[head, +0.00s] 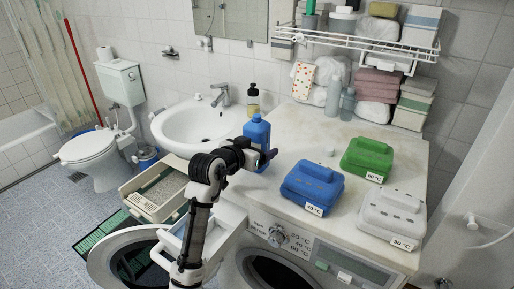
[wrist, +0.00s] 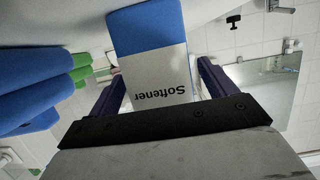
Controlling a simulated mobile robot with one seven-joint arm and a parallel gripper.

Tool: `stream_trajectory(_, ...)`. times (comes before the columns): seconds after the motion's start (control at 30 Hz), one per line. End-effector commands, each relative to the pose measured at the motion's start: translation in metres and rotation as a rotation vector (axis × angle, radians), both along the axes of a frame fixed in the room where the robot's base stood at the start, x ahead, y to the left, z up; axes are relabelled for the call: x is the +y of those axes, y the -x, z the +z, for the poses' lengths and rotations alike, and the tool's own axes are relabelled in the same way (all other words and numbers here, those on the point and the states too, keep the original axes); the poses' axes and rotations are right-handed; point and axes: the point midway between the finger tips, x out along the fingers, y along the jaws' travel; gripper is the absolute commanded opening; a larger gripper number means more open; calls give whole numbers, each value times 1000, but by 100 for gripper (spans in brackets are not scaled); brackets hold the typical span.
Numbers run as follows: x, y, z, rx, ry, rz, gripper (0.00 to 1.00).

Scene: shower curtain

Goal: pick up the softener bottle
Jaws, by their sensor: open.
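The softener bottle (head: 257,131) is blue and stands upright on the counter's left edge, beside the sink. In the wrist view the bottle (wrist: 147,32) appears upside down, with a white label reading "Softener". My gripper (head: 268,158) is at the bottle's lower part in the head view and hides some of it. In the wrist view my gripper (wrist: 160,72) is open, with one dark finger on each side of the bottle. Gaps show between the bottle and both fingers, so it is not clamped. The exact depth of the bottle between the fingers is hard to tell.
Blue (head: 312,187), green (head: 367,158) and white (head: 392,214) boxes with temperature labels sit on the counter (head: 290,140). The sink (head: 200,125) and a dark pump bottle (head: 253,100) lie behind. An open drawer (head: 158,190) and washer door (head: 125,262) are at left.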

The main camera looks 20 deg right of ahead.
Motion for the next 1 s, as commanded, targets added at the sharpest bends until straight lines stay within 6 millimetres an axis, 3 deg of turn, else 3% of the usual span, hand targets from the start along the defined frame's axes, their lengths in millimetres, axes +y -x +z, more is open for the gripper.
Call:
stream_trajectory(0.3,-5,-5,-3,-1,-1,1,84)
stream_trajectory(0.9,-5,-4,-2,0,0,1,5)
stream_trajectory(1.0,-5,-4,-2,-2,1,1,3)
